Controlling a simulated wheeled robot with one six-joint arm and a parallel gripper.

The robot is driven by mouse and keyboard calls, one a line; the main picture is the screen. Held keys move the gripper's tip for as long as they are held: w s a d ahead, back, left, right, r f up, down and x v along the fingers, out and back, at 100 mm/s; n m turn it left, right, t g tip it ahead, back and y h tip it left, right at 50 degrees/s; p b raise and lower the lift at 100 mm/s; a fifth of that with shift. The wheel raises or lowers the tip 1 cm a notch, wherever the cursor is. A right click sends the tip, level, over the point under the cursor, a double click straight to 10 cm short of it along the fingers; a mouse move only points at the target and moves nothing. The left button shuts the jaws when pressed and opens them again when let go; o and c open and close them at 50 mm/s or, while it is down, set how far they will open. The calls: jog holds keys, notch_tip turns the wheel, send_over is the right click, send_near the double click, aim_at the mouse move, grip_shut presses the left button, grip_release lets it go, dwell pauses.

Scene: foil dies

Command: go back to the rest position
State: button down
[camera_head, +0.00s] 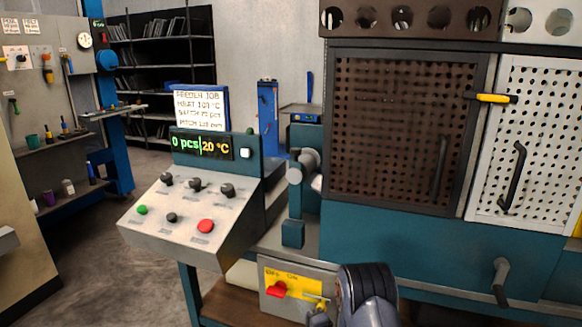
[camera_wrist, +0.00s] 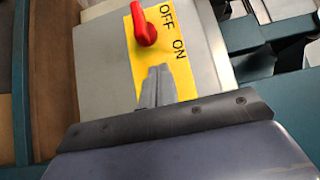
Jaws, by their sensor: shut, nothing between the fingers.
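My gripper (camera_wrist: 157,72) is shut and empty in the wrist view. Its grey fingertips show in front of the lower part of a yellow switch plate (camera_wrist: 186,78) marked OFF and ON. A red switch knob (camera_wrist: 145,28) on this plate lies beyond the fingertips, apart from them. I cannot tell whether the fingers touch the plate. In the head view the yellow plate (camera_head: 296,281) and red knob (camera_head: 277,290) sit on a grey box low in front of the machine. My arm stands at the right of this box and partly covers it.
A control panel (camera_head: 190,215) with knobs and buttons stands left of the box. Its display (camera_head: 202,145) reads 0 pcs and 20 °C. A dark perforated door (camera_head: 395,130) and a white one (camera_head: 535,140) rise at the right, with a crank handle (camera_head: 500,280) below. Open floor lies left.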

jog(key=v, duration=0.5)
jog(key=shift+s+d, duration=0.2)
jog(key=shift+s, duration=0.15)
